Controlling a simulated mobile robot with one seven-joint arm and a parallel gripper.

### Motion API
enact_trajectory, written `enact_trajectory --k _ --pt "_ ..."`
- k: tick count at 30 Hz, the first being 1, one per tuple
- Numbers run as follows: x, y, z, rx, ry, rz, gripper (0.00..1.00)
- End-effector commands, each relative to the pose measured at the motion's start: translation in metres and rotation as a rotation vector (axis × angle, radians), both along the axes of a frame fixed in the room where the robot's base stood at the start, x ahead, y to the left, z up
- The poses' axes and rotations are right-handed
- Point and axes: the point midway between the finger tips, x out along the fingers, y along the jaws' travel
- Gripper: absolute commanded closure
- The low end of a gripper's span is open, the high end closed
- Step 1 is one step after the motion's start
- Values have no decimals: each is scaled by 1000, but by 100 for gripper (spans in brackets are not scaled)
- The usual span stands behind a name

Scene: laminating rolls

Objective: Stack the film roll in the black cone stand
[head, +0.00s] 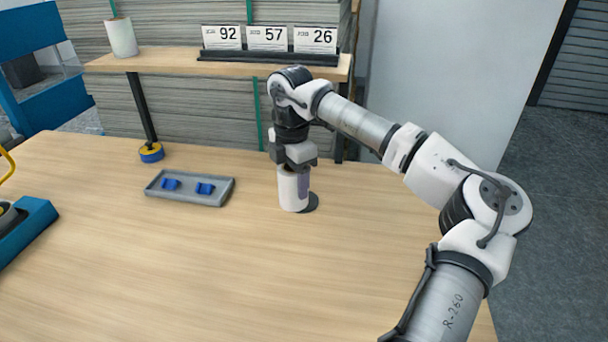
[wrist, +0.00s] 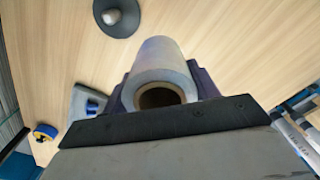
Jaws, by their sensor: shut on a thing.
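The white film roll (head: 289,192) is upright in my gripper (head: 297,172) over the right part of the table. In the wrist view the film roll (wrist: 160,58) shows its hollow core, with the dark fingers of my gripper (wrist: 163,82) shut on both its sides. The black cone stand (head: 312,203) is partly hidden behind the roll in the head view. In the wrist view the cone stand (wrist: 117,18) shows as a dark round base with a raised centre, apart from the roll. I cannot tell how far the roll's lower end is from the table.
A grey tray (head: 190,199) with blue pieces lies left of my gripper. A blue and yellow roll (head: 151,153) sits near the shelf leg. A shelf (head: 170,60) with number cards (head: 267,38) and a white cup-shaped item (head: 122,37) stands behind. The front table is clear.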

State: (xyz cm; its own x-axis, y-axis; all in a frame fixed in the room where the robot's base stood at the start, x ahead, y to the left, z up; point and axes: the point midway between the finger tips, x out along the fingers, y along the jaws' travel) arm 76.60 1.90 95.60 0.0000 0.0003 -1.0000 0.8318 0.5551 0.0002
Motion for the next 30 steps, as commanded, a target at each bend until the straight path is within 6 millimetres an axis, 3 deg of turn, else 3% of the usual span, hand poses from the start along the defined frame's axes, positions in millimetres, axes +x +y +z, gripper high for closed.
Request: enact_trajectory --k 6,14,16,25,30 --pt "53 -9 4 2 2 -3 68" --pt "97 -19 2 0 1 -2 68" --pt "94 -19 -12 1 3 1 68" --pt "94 -19 -37 0 2 1 68" --pt "93 -19 -63 1 3 2 68"
